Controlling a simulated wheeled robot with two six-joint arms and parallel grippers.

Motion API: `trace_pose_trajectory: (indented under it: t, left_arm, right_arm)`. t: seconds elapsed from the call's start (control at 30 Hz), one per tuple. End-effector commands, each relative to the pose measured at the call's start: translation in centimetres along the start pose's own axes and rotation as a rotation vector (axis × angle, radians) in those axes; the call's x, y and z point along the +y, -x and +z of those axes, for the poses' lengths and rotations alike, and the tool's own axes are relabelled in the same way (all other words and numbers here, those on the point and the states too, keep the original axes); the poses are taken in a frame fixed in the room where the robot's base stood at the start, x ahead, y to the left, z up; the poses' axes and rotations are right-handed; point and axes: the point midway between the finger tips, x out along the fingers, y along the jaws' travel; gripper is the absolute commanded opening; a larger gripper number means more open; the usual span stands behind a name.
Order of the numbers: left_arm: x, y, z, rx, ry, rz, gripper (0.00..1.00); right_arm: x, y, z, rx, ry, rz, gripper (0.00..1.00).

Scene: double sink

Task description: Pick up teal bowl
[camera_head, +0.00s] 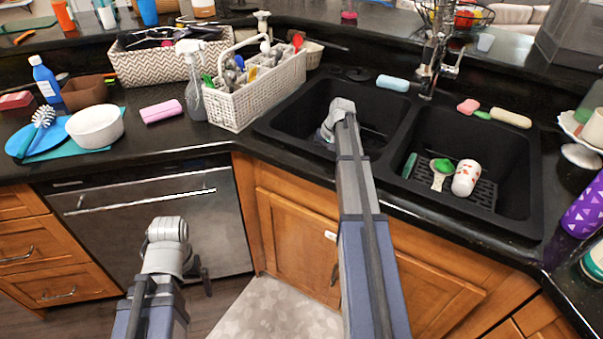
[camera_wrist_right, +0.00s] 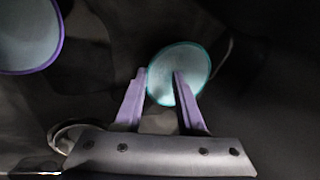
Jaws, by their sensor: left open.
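The teal bowl (camera_wrist_right: 165,90) shows in the right wrist view as a pale round shape with a teal rim. My right gripper (camera_wrist_right: 160,72) is open, its two purplish fingers apart. The right finger overlaps the bowl's face and the left finger is beside its left edge; I cannot tell whether they touch it. In the head view my right arm reaches into the left basin (camera_head: 385,128), and I cannot make out the bowl there. My left gripper (camera_head: 204,274) hangs low in front of the dishwasher, open and empty.
A purple-rimmed round dish (camera_wrist_right: 28,35) is at the upper left of the wrist view. The right basin holds a white cup (camera_head: 466,178) and a spoon rest (camera_head: 438,182). A white basket (camera_head: 262,88) with utensils stands left of the sink. A faucet (camera_head: 432,62) rises behind it.

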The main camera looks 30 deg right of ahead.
Motion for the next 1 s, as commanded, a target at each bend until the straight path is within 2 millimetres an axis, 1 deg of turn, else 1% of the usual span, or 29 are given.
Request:
trace_pose_trajectory:
  t: [0.17, 0.5, 1.0]
  left_arm:
    - [-0.01, 0.13, 0.01, 0.000, 0.000, 0.000, 1.00]
    - [-0.01, 0.12, 0.01, 0.000, 0.000, 0.000, 1.00]
    - [-0.01, 0.12, 0.01, 0.000, 0.000, 0.000, 1.00]
  right_arm:
    - [-0.02, 0.12, 0.01, 0.000, -0.001, 0.000, 0.39]
    - [-0.03, 0.12, 0.00, 0.000, -0.001, 0.000, 0.00]
    - [-0.02, 0.12, 0.00, 0.000, -0.001, 0.000, 0.00]
